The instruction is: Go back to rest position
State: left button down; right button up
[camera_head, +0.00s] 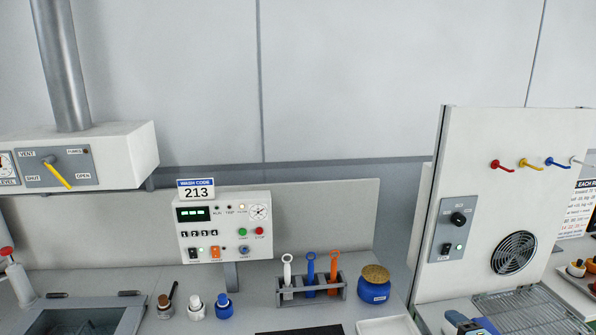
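Neither of my grippers shows in the head view, and no part of my arms can be made out. The view looks over a bench against a pale panelled wall. A control box (224,227) with a lit display, numbered buttons and a sign (196,189) reading "WASH CODE 213" stands at the middle left. A dark rack (311,291) holds a white, a blue and an orange tool upright. A blue jar (374,288) with a brownish-gold top stands right of the rack.
A vent hood (100,153) with a yellow lever hangs at left above a sink (80,317). Three small bottles (195,307) stand beside it. A white panel (490,205) with coloured hooks and a fan rises at right, beside a wire rack (520,308). A blue-and-dark object at bottom right is cut off.

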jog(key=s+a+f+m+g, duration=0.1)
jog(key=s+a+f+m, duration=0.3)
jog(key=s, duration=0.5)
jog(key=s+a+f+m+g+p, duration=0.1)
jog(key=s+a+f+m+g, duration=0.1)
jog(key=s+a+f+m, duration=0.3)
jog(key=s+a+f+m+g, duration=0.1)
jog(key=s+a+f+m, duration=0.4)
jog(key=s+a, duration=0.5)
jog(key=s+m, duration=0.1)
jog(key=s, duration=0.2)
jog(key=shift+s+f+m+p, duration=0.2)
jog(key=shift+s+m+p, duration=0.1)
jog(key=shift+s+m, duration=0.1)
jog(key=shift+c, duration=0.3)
